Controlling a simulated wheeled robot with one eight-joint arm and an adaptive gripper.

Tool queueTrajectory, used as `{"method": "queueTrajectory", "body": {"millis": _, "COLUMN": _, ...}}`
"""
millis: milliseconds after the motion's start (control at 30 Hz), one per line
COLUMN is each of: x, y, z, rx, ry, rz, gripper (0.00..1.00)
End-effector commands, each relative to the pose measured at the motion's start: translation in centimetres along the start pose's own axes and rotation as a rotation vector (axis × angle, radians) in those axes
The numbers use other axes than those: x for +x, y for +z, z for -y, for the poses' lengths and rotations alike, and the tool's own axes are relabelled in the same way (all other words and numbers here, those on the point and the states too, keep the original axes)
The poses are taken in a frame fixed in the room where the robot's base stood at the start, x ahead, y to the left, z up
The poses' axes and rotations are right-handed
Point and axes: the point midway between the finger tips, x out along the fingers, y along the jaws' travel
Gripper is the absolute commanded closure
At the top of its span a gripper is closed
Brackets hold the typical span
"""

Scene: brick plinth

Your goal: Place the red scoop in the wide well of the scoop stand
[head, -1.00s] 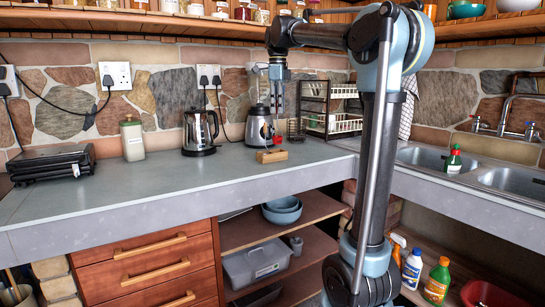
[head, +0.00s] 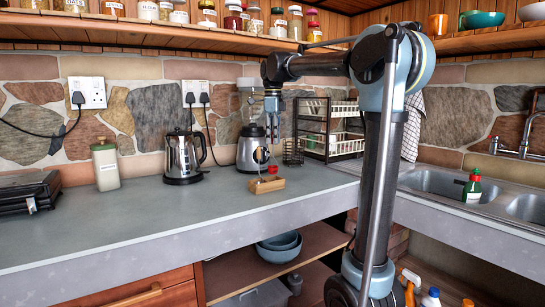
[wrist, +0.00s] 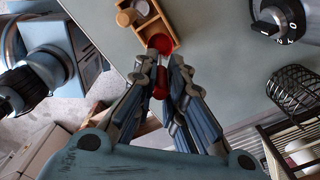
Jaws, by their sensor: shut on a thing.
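The red scoop (wrist: 160,43) is held by its handle between the fingers of my gripper (wrist: 162,70), bowl end toward the stand in the wrist view. The wooden scoop stand (wrist: 167,18) is a small tray with divided wells. A tan scoop or cup (wrist: 126,17) and a pale round piece (wrist: 141,7) are at its left side. In the head view the red scoop (head: 272,170) hangs below my gripper (head: 272,138), just over the stand (head: 266,186) on the counter. The scoop's bowl overlaps the stand's near end in the wrist view; I cannot tell whether they touch.
A blender (head: 250,152), a kettle (head: 183,158) and a dark wire basket (head: 293,152) stand behind the stand. A dish rack (head: 345,146) is to the right, and a cream canister (head: 106,166) is left. The counter front is clear.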

Motion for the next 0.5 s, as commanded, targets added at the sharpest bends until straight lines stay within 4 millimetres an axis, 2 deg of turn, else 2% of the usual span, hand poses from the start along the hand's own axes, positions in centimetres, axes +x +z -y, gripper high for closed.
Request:
{"method": "queueTrajectory", "body": {"millis": 233, "x": 1.6, "y": 0.1, "z": 0.0, "rx": -0.001, "ry": 0.000, "rz": 0.000, "gripper": 1.00}}
{"method": "queueTrajectory", "body": {"millis": 500, "x": 4.8, "y": 0.0, "z": -0.1, "rx": 0.000, "ry": 0.000, "rz": 0.000, "gripper": 1.00}}
